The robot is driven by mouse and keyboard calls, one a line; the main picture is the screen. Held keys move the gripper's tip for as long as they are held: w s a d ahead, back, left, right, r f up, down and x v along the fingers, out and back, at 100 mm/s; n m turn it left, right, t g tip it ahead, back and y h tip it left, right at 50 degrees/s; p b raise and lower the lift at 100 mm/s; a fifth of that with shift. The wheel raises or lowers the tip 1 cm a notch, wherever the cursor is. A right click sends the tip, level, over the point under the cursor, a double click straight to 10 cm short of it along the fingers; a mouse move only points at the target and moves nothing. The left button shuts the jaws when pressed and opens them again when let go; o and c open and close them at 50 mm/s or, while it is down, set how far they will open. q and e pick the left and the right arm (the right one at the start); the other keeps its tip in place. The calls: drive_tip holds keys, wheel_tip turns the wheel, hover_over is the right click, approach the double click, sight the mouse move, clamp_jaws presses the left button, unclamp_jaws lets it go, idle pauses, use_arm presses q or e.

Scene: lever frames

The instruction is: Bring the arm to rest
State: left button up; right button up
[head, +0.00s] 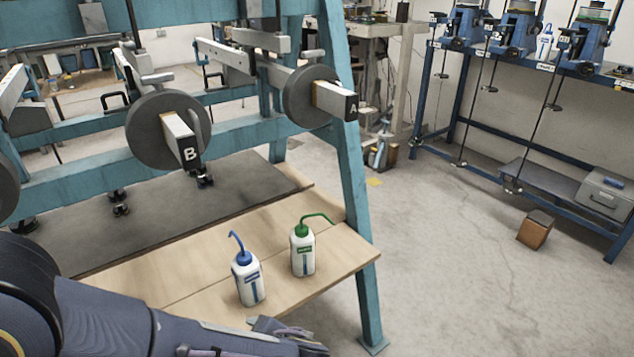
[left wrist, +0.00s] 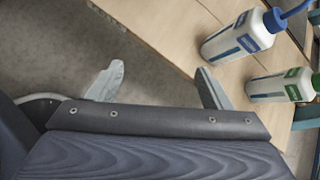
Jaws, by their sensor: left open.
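My left arm comes in from the lower left in the head view, and its gripper (head: 290,330) is at the bottom, in front of the wooden bench's front edge. In the left wrist view the two fingers of my left gripper (left wrist: 155,85) stand wide apart with nothing between them. The blue-capped wash bottle (head: 250,279) stands upright on the wooden board (head: 205,235), beyond the gripper. It also shows in the left wrist view (left wrist: 238,38), beside the right-hand finger and apart from it. My right gripper is not in view.
A green-capped wash bottle (head: 303,252) stands beside the blue one. A teal frame (head: 362,230) carries levers with round weights marked B (head: 165,130) and A (head: 312,96). A brown block (head: 536,230) lies on the floor near a blue rack (head: 500,125). The floor between is mostly clear.

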use_arm(q)
drive_tip(key=s+a+n+g+h, duration=0.55)
drive_tip(key=s+a+n, duration=0.3)
drive_tip(key=n, duration=0.45)
wheel_tip(320, 180, up, 5)
drive_tip(key=s+n+t+h, duration=0.3)
drive_tip(key=n+t+h, duration=0.15)
drive_tip(key=n, duration=0.55)
wheel_tip(320, 180, up, 34)
drive_tip(key=d+p, duration=0.1)
drive_tip(key=p, duration=3.2)
drive_tip(key=shift+w+h, duration=0.2)
drive_tip(key=shift+h, duration=0.2)
